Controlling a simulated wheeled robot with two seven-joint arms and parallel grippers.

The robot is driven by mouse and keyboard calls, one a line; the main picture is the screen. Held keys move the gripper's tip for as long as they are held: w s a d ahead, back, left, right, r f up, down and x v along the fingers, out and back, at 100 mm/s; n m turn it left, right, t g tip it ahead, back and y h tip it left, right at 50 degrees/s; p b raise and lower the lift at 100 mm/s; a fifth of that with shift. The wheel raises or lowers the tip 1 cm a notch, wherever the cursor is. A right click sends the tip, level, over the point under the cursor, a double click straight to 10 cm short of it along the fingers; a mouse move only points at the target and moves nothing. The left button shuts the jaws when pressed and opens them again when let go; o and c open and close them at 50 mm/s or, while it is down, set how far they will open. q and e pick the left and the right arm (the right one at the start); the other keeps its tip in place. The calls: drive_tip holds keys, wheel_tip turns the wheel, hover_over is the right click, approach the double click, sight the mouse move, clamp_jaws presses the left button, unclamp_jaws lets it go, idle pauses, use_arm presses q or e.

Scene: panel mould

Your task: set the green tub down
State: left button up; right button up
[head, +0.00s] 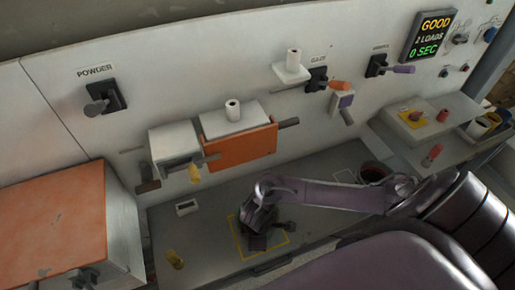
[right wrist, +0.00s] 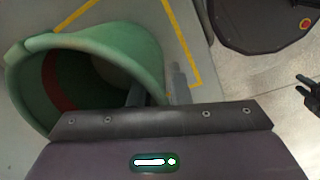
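The green tub (right wrist: 140,45) fills the left of the right wrist view, its open mouth showing a dark inside and a red band. In the head view I cannot make it out. My right gripper (head: 258,232) is over the yellow-outlined square (head: 238,250). In the right wrist view my right gripper's fingers (right wrist: 158,95) look apart, one inside the tub's mouth and one outside its wall. The tub overlaps the yellow outline (right wrist: 183,45); contact with the surface below cannot be told. My left gripper (right wrist: 304,86) appears small at the right edge, empty, its prongs apart.
An orange-topped box (head: 50,225) stands at the left. An orange panel (head: 238,147) and white shelves with rolls line the wall. A dark round pot (head: 375,171) is behind my right arm. The grey bench left of the yellow square is mostly free.

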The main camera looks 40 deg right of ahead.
drive_tip(key=shift+o, duration=0.5)
drive_tip(key=shift+r, duration=0.35)
wheel_tip(320, 180, up, 12)
drive_tip(key=p, duration=0.6)
drive_tip(key=shift+s+a+f, duration=0.2)
drive_tip(key=shift+s+a, duration=0.1)
drive_tip(key=shift+s, duration=0.1)
